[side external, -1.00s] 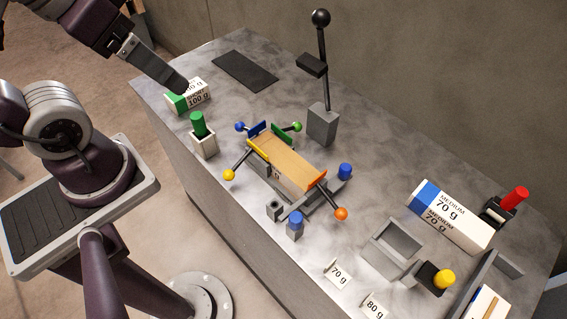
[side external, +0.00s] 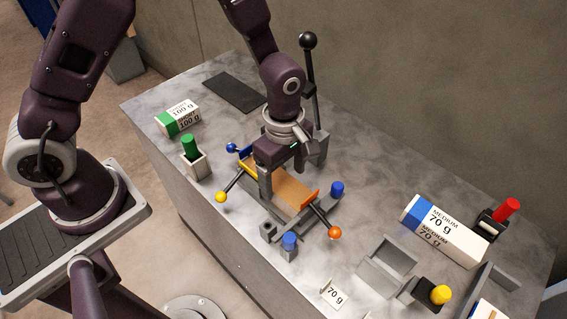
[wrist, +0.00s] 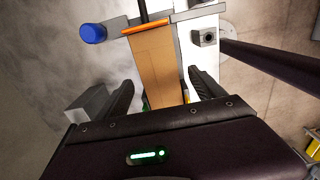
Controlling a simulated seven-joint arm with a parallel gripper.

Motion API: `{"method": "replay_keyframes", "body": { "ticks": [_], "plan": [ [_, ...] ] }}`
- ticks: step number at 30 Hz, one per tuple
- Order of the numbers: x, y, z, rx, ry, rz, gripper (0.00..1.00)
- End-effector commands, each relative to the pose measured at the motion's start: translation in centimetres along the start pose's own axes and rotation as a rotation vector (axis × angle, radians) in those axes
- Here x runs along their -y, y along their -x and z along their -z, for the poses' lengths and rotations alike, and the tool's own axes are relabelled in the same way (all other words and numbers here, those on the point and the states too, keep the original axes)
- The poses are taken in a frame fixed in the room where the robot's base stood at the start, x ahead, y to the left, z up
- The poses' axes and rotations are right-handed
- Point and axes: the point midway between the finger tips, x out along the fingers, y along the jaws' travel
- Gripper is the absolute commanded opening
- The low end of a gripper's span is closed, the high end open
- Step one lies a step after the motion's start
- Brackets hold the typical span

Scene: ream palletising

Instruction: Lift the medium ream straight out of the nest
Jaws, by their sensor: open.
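A tan-topped block (side external: 292,190) lies in the clamp fixture at the table's middle; any label on it is hidden. It runs away from my gripper in the wrist view (wrist: 155,65). My gripper (side external: 283,174) is open and low over its far-left part. In the wrist view one finger of my gripper (wrist: 163,90) is on each side of the block, with gaps visible. A white ream marked MEDIUM 70 g (side external: 440,232), with a blue end, lies apart at the right. I cannot tell whether the tan-topped block is a medium ream.
The fixture's orange-ended arm (side external: 334,232) and yellow-ended arm (side external: 221,197) stick out beside the block. A tall black lever (side external: 309,65) stands close behind my gripper. A blue-capped post (side external: 289,241) stands in front. A green-ended 100 g ream (side external: 178,117) lies at left.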

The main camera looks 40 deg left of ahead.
Motion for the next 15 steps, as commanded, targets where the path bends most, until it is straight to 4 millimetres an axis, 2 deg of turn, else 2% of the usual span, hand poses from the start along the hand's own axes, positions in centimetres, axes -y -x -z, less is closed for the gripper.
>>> {"method": "replay_keyframes", "body": {
  "ticks": [3,6,15],
  "plan": [
    [0.1,-2.1,0.1,-0.001,0.000,0.004,0.78],
    [0.0,-3.1,0.1,0.000,0.000,0.002,0.78],
    [0.0,-3.5,0.0,0.001,-0.001,-0.001,0.78]
  ]
}}
